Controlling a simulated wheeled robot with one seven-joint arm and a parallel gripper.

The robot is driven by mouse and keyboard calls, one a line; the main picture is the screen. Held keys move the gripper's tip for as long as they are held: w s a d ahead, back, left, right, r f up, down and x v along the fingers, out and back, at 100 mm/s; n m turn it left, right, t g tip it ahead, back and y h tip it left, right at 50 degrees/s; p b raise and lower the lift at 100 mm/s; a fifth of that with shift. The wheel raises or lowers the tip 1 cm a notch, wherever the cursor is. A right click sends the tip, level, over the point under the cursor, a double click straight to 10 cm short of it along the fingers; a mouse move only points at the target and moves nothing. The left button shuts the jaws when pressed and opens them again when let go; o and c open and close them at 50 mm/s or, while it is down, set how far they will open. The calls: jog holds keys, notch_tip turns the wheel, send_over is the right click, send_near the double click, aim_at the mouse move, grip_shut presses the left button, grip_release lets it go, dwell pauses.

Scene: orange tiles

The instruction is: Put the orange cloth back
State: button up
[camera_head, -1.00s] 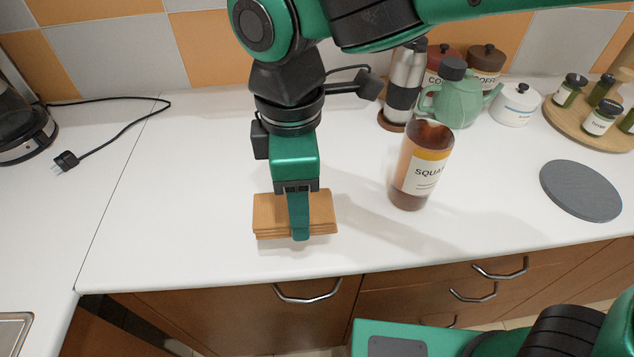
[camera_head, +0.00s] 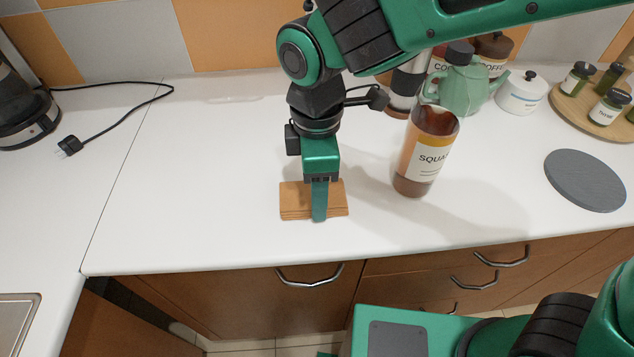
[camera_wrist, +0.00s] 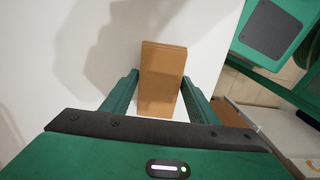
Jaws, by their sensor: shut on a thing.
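The orange cloth (camera_head: 294,200) is a folded, layered brownish-orange block. It is at the left-middle of the white counter, near the front edge. My gripper (camera_head: 319,218) points down over it and is shut on it, with one finger showing on its near side. In the wrist view the cloth (camera_wrist: 163,75) stands out between the two fingers of my gripper (camera_wrist: 158,92). I cannot tell whether the cloth touches the counter or is slightly above it.
A brown bottle (camera_head: 424,160) stands right of my gripper. Behind it are a green teapot (camera_head: 460,88) and a steel flask (camera_head: 405,85). A grey round mat (camera_head: 585,180) and a wooden tray of jars (camera_head: 566,100) are at right. A black cord (camera_head: 120,115) lies at left.

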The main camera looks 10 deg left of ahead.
jog(key=shift+f, duration=0.1)
jog(key=o, duration=1)
notch_tip(320, 180, up, 12)
jog(key=shift+r, duration=0.15)
